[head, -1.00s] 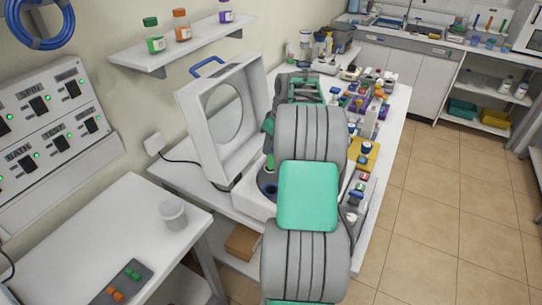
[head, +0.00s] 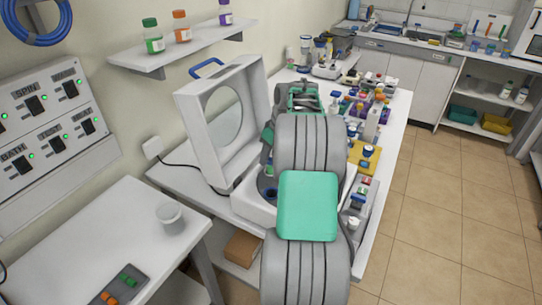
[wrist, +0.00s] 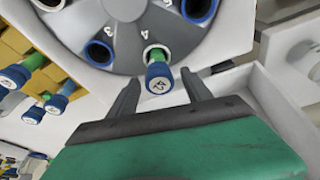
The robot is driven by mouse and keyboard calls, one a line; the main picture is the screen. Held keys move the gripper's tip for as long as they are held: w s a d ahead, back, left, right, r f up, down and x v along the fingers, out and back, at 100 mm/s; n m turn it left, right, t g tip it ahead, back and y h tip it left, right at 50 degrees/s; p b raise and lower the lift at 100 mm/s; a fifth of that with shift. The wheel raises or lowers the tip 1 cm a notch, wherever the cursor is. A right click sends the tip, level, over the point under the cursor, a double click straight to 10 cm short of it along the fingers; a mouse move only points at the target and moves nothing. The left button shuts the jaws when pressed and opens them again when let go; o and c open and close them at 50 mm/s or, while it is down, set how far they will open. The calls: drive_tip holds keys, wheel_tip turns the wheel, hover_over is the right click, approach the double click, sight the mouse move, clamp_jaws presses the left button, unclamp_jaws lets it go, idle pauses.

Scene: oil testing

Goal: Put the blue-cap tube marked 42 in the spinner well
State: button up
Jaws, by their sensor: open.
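In the wrist view, a blue-cap tube (wrist: 158,79) with a green body and a mark that looks like 42 stands in the spinner well marked 4, its cap towards me. My gripper (wrist: 160,77) is open, with one finger on each side of the cap; gaps show between the fingers and the tube. The grey spinner rotor (wrist: 130,25) has other dark, ringed wells, one marked 3. In the head view the spinner (head: 250,206) stands with its lid (head: 190,115) raised, and my arm hides my gripper and the tube.
In the head view, bottles and racks crowd the bench to the right of my arm. A side table (head: 110,225) holds a cup (head: 170,217).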

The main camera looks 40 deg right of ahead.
drive_tip(key=v, duration=1.1)
drive_tip(key=a+r, duration=0.3)
drive_tip(key=a, duration=1.8)
drive_tip(key=s+a+f, duration=0.3)
drive_tip(key=s+a, duration=0.4)
drive_tip(key=s+a+f+m+t, duration=0.1)
drive_tip(key=s+a+f, duration=0.3)
drive_tip(key=s+a, duration=0.3)
drive_tip(key=shift+a+m, duration=0.3)
drive_tip(key=shift+a, duration=0.3)
drive_tip(key=shift+f, duration=0.1)
drive_tip(key=shift+c, duration=0.4)
